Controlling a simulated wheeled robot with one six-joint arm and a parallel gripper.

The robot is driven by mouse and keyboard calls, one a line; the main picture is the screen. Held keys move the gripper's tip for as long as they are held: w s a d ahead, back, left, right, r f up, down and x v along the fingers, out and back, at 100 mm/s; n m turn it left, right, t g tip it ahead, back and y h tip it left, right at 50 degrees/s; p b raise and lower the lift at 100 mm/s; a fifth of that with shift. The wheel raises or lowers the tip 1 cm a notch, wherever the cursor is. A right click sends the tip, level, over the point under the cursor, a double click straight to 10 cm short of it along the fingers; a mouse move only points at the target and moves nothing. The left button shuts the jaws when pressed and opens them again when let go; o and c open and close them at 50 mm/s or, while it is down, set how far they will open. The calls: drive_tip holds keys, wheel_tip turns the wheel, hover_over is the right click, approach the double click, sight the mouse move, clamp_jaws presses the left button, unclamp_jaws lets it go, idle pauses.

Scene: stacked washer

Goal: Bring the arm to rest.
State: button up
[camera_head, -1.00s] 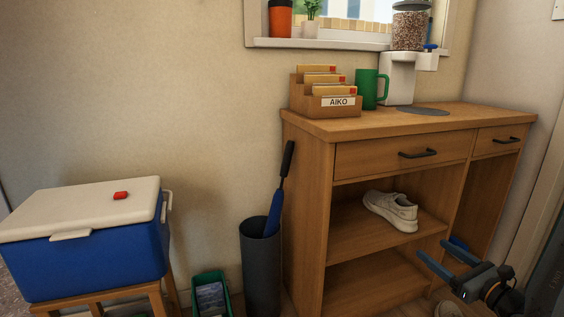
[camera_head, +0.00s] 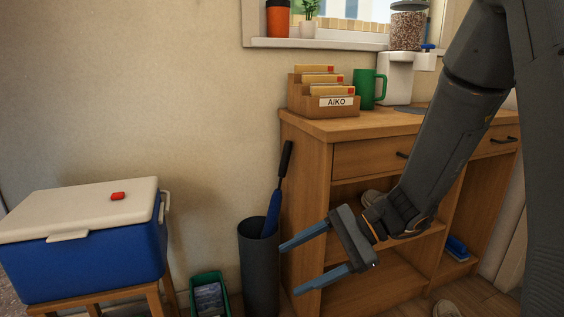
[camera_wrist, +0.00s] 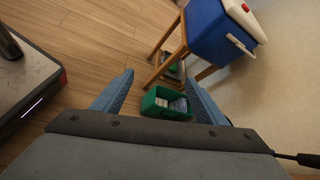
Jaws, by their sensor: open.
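My gripper (camera_head: 310,262) is open, with nothing between its two blue fingers. In the head view it is in front of the wooden cabinet's left side, and its fingers point left toward the grey umbrella bin (camera_head: 259,268). My arm reaches down from the upper right and hides part of the cabinet. In the wrist view my gripper (camera_wrist: 158,92) also shows open, with a green bin (camera_wrist: 168,104) seen beyond its fingers.
A wooden cabinet (camera_head: 306,165) stands against the wall with a letter holder (camera_head: 323,98) and green mug (camera_head: 369,88) on top. A blue cooler (camera_head: 95,262) with a white lid sits on a wooden stand at left. A green bin (camera_head: 209,296) stands between cooler and umbrella bin.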

drive_tip(key=s+a+r+n+h, duration=0.25)
drive_tip(key=s+n+h, duration=0.25)
drive_tip(key=s+n, duration=0.45)
drive_tip(key=s+a+r+n+h, duration=0.25)
drive_tip(key=s+n+h, duration=0.25)
drive_tip(key=s+n, duration=0.45)
drive_tip(key=d+r+m+h+p, duration=0.1)
drive_tip(key=d+r+m+p, duration=0.2)
drive_tip(key=d+r+p, duration=0.7)
drive_tip(key=d+r+m+h+p, duration=0.1)
drive_tip(key=d+r+m+p, duration=0.3)
drive_tip(key=d+r+p, duration=0.6)
wheel_tip(320, 180, up, 7)
drive_tip(key=p, duration=1.7)
drive_tip(key=shift+s+d+t, duration=0.25)
drive_tip(key=shift+t, duration=0.15)
